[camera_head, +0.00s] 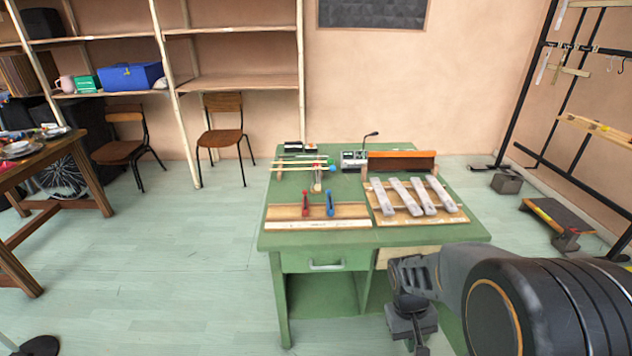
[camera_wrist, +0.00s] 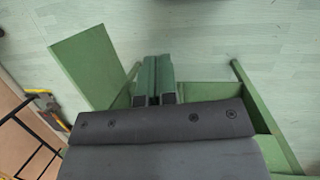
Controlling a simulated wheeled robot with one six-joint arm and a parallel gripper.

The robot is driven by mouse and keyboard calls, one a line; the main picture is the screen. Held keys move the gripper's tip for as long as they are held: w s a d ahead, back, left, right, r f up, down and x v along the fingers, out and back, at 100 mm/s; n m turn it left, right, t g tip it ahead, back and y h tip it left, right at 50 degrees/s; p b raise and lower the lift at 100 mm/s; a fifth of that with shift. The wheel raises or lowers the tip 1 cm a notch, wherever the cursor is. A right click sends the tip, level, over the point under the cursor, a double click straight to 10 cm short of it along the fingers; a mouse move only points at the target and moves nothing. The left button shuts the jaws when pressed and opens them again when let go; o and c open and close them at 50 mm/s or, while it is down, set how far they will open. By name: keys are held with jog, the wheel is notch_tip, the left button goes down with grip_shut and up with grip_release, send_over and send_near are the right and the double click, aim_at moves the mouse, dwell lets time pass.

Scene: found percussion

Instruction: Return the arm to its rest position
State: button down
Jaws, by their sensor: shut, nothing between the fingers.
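My arm reaches in from the lower right of the head view, in front of the green table (camera_head: 300,241). My gripper (camera_head: 421,349) hangs low at the right part of the table's front, below the top; its fingertips are near the bottom edge of the picture. In the wrist view my gripper (camera_wrist: 153,79) has its two fingers together with nothing between them. Green table parts (camera_wrist: 95,62) and the pale floor (camera_wrist: 215,45) lie beyond the fingers. Any contact with the table cannot be told.
On the table are grey bars on a wooden frame (camera_head: 383,221), a wooden board (camera_head: 290,212) with red and blue clips, and sticks (camera_head: 290,168). A wooden table (camera_head: 45,155) stands left, chairs (camera_head: 222,138) behind. Floor (camera_head: 180,260) to the left is clear.

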jog(key=a+r+t+p, duration=0.1)
jog(key=r+t+p, duration=0.1)
jog(key=r, duration=0.6)
jog(key=a+r+t+y+p, duration=0.1)
jog(key=r+p, duration=0.3)
jog(key=r, duration=0.4)
jog(key=a+r+t+p, duration=0.3)
jog(key=r, duration=0.4)
jog(key=shift+a+r+t+y, duration=0.25)
jog(key=shift+r+t+y, duration=0.15)
jog(key=shift+a, duration=0.15)
